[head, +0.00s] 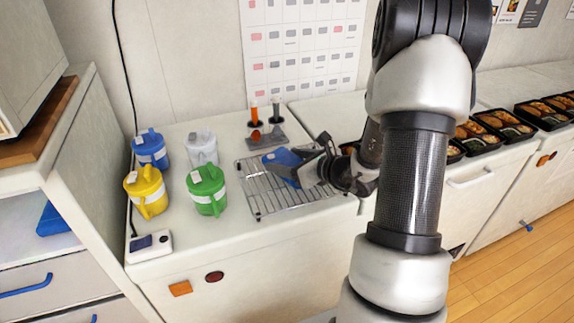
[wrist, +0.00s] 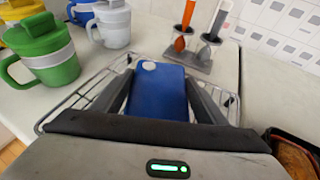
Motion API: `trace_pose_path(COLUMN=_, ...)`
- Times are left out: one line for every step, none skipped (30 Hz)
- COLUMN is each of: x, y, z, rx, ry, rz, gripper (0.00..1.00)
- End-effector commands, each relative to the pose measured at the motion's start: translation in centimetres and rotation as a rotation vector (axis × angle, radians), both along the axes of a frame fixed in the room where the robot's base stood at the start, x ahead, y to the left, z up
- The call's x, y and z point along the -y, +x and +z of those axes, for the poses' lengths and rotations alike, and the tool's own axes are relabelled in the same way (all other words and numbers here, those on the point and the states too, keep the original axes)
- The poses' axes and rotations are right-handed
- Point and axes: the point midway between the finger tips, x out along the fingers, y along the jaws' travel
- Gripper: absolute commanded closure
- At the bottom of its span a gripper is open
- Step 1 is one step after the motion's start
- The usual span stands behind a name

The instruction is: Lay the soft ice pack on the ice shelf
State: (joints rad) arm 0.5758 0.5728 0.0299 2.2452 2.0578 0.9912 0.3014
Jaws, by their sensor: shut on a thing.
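A blue flat ice pack (head: 283,159) with a hole near its far end is between the fingers of my gripper (head: 303,168). In the wrist view the blue pack (wrist: 160,92) fills the space between both fingers, and my gripper (wrist: 160,85) is shut on it. The pack is over the wire rack (head: 257,200) on the white counter; I cannot tell whether it touches the wires. Another blue item (head: 54,220) lies in the open shelf compartment (head: 25,240) at the left, partly cut off by the cabinet side.
Blue (head: 150,148), white (head: 201,148), yellow (head: 146,191) and green (head: 207,189) lidded jugs stand left of the rack. A grey holder (head: 265,137) with orange and grey tools stands behind it. A small white device (head: 148,247) lies at the front left. Food trays (head: 545,112) line the right counter.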

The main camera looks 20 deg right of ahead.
Motion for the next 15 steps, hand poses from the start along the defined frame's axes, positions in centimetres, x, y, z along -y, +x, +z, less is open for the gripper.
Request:
trace_pose_path(x=0.0, y=0.02, z=-0.74, rx=0.0, ry=0.002, rz=-0.001, gripper=0.65)
trace_pose_path(x=0.0, y=0.03, z=-0.91, rx=0.001, ry=0.001, rz=0.0, gripper=0.65)
trace_pose_path(x=0.0, y=0.03, z=-0.98, rx=0.001, ry=0.0, rz=0.0, gripper=0.65)
trace_pose_path(x=0.0, y=0.04, z=-0.93, rx=0.002, ry=0.0, rz=0.0, gripper=0.65)
trace_pose_path(x=0.0, y=0.04, z=-0.87, rx=0.003, ry=-0.001, rz=0.001, gripper=0.65)
trace_pose_path(x=0.0, y=0.04, z=-0.85, rx=0.003, ry=-0.001, rz=0.001, gripper=0.65)
trace_pose_path(x=0.0, y=0.04, z=-0.85, rx=0.003, ry=-0.001, rz=0.001, gripper=0.65)
trace_pose_path(x=0.0, y=0.04, z=-0.85, rx=0.003, ry=-0.001, rz=0.001, gripper=0.65)
trace_pose_path(x=0.01, y=0.04, z=-0.89, rx=0.003, ry=-0.001, rz=0.001, gripper=0.65)
trace_pose_path(x=-0.01, y=0.04, z=-0.98, rx=0.003, ry=-0.001, rz=0.001, gripper=0.65)
trace_pose_path(x=0.0, y=0.03, z=-1.1, rx=0.003, ry=-0.001, rz=0.001, gripper=0.65)
trace_pose_path(x=0.0, y=0.03, z=-1.26, rx=0.003, ry=-0.001, rz=0.001, gripper=0.65)
trace_pose_path(x=0.0, y=0.03, z=-1.33, rx=0.003, ry=-0.001, rz=0.001, gripper=0.65)
trace_pose_path(x=0.0, y=0.0, z=-1.27, rx=0.0, ry=-0.001, rz=0.0, gripper=0.3)
trace_pose_path(x=0.0, y=0.0, z=-1.21, rx=0.0, ry=-0.001, rz=0.0, gripper=0.24)
